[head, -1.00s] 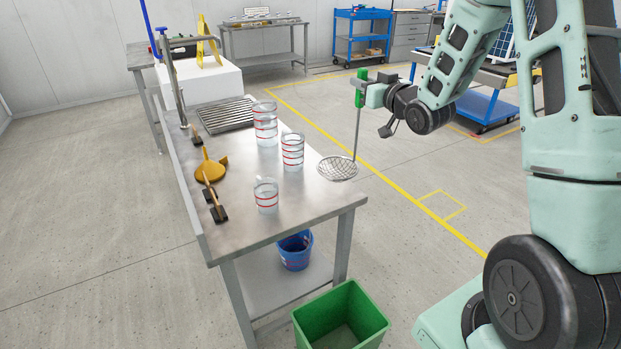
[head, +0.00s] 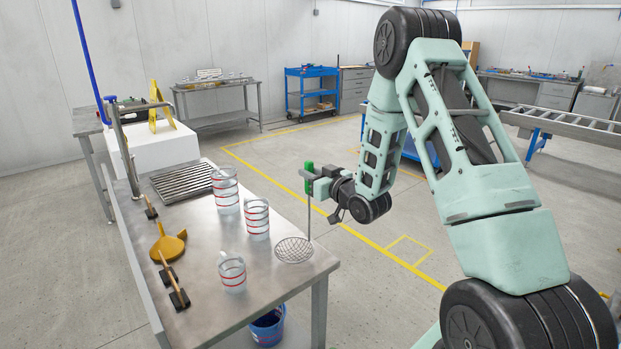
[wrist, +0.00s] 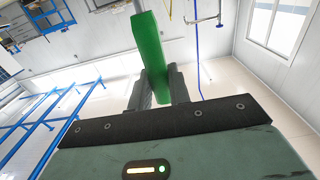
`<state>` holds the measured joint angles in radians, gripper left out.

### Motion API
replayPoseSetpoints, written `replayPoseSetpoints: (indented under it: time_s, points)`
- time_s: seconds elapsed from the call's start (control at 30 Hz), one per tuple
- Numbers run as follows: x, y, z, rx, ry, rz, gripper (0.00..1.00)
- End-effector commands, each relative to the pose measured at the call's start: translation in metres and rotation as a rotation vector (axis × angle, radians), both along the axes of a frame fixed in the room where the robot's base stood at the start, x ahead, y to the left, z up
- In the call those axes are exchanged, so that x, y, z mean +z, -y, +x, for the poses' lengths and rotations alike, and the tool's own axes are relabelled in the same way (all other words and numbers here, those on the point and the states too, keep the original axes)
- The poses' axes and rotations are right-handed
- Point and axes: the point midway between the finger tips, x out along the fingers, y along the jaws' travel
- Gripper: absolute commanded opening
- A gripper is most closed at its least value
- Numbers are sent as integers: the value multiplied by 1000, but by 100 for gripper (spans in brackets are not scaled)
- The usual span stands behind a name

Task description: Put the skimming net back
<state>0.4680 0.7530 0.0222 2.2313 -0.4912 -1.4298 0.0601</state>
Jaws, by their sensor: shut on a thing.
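The skimming net (head: 294,250) has a round wire mesh at the bottom, a thin upright grey rod and a green handle. My gripper (head: 309,178) is shut on the green handle, with the rod hanging down from it. In the wrist view the green handle (wrist: 150,48) stands between my two dark fingers (wrist: 156,90). In the head view the mesh overlaps the right edge of the steel table (head: 205,275); I cannot tell whether it touches the top. No holder for the net is clearly identifiable.
Several clear measuring jugs with red bands, one at the front (head: 232,272), stand left of the net. A blue bucket (head: 268,328) sits below.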

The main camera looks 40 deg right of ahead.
Motion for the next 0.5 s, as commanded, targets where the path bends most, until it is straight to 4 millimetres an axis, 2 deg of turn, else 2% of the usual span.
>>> replayPoseSetpoints:
  time_s: [0.1,0.5]
  points:
    - [-10,0,0,0,0,0,0]
    - [-15,0,0,0,2,-1,0]
